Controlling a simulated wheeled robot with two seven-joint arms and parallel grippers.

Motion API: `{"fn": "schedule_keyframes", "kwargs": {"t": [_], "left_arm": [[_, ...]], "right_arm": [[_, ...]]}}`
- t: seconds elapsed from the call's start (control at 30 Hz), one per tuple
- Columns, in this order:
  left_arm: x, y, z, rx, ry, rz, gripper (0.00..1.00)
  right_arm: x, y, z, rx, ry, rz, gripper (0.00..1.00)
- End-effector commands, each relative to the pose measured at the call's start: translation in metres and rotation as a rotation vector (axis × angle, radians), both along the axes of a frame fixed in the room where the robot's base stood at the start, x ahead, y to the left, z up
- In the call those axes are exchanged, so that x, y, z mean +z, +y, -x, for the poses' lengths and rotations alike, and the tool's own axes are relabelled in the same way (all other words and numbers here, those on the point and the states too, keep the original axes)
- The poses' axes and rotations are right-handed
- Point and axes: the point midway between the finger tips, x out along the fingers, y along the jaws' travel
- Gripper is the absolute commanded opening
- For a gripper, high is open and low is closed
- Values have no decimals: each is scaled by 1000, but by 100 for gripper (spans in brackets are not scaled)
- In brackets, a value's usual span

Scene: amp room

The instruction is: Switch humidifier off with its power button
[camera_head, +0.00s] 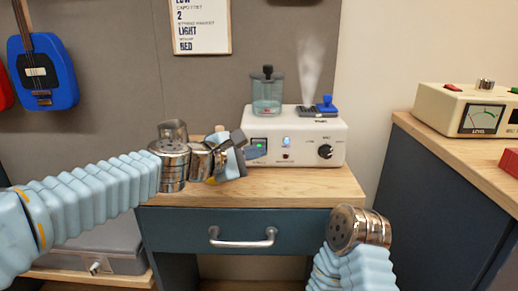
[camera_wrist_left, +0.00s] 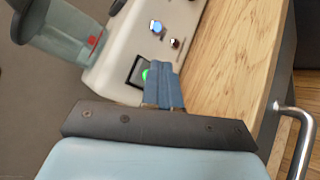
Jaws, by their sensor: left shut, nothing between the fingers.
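The humidifier (camera_head: 325,128) is a white box with a clear water tank (camera_head: 266,92) and a blue nozzle giving off mist. Its front has a green-lit rocker switch (camera_head: 259,142) in a black frame, a blue-lit round button (camera_head: 286,141), a small red button and a black knob (camera_head: 325,151). My left gripper (camera_head: 257,150) is shut and empty at the green switch. In the left wrist view its fingertips (camera_wrist_left: 165,85) are right beside the green switch (camera_wrist_left: 145,73), covering part of it; I cannot tell if they touch. The right arm shows at bottom right, its gripper out of view.
The humidifier stands on a wooden-topped cabinet (camera_head: 300,186) with a metal drawer handle (camera_head: 242,238). A cream meter box (camera_head: 466,110) stands on a bench at right. A blue guitar (camera_head: 42,72) hangs at left. The cabinet top is clear in front of the humidifier.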

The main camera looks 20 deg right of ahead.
Motion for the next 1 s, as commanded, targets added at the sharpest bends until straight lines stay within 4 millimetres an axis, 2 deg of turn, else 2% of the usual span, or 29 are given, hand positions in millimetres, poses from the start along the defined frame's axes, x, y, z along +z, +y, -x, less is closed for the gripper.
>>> {"fn": "schedule_keyframes", "kwargs": {"t": [0.5, 1.0], "left_arm": [[0, 0, 0, 0, 0, 0, 0], [0, -2, -9, 1, 0, 0, 0]], "right_arm": [[0, 0, 0, 0, 0, 0, 50], [3, 0, 0, 0, 0, 0, 50]]}}
